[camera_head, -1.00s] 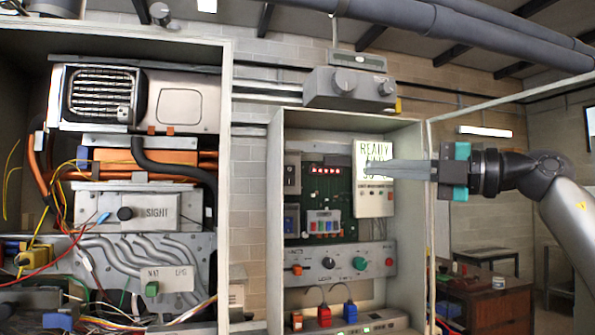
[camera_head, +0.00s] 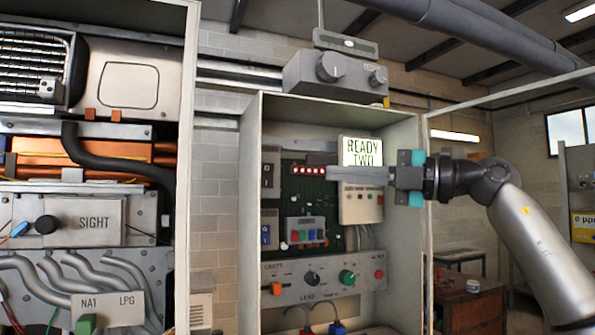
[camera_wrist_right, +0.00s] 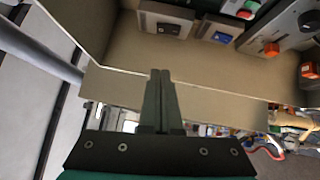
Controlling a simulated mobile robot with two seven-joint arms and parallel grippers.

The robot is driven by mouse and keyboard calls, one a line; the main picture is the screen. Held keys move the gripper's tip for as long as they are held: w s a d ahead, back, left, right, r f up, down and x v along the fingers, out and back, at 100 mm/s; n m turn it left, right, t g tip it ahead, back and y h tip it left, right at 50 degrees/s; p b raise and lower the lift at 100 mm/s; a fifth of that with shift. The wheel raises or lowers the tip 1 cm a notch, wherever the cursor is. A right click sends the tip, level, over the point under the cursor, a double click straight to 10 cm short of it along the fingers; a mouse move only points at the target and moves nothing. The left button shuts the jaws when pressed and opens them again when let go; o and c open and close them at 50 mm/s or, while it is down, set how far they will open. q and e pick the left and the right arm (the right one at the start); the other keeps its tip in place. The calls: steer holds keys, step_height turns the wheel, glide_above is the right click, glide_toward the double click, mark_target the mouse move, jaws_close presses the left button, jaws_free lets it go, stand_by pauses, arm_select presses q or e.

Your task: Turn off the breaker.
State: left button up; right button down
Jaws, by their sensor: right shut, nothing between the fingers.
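In the head view, a grey switch box with a dark rocker (camera_head: 268,168) is at the upper left inside the open grey cabinet (camera_head: 252,130). A blue-faced switch (camera_head: 267,230) sits below it. Which of the two is the breaker I cannot tell for certain. Both seem to show at the top of the right wrist view, as a dark rocker (camera_wrist_right: 167,26) and a blue switch (camera_wrist_right: 219,32). My right gripper (camera_head: 331,173) is shut and empty. It points left, to the right of the switches and apart from them. My left gripper is out of view.
A "READY TWO" display (camera_head: 361,152) is behind the right gripper. A green board with a red-lit strip (camera_head: 308,170) and a lower knob panel (camera_head: 325,283) fill the cabinet. The cabinet's side walls and front edges border the space. An open heater unit (camera_head: 95,220) stands left.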

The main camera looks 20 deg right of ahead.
mark_target(267, 175)
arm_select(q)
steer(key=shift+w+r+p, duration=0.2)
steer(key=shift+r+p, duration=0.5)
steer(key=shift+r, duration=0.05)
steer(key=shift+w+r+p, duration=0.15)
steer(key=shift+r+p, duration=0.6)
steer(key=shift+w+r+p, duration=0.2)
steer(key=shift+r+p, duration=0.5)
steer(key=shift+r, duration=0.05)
arm_select(e)
steer(key=w+d+x, duration=0.2)
steer(key=x, duration=1)
steer(key=shift+w+a, duration=0.2)
steer(key=shift+a, duration=0.1)
steer(key=shift+r, duration=0.15)
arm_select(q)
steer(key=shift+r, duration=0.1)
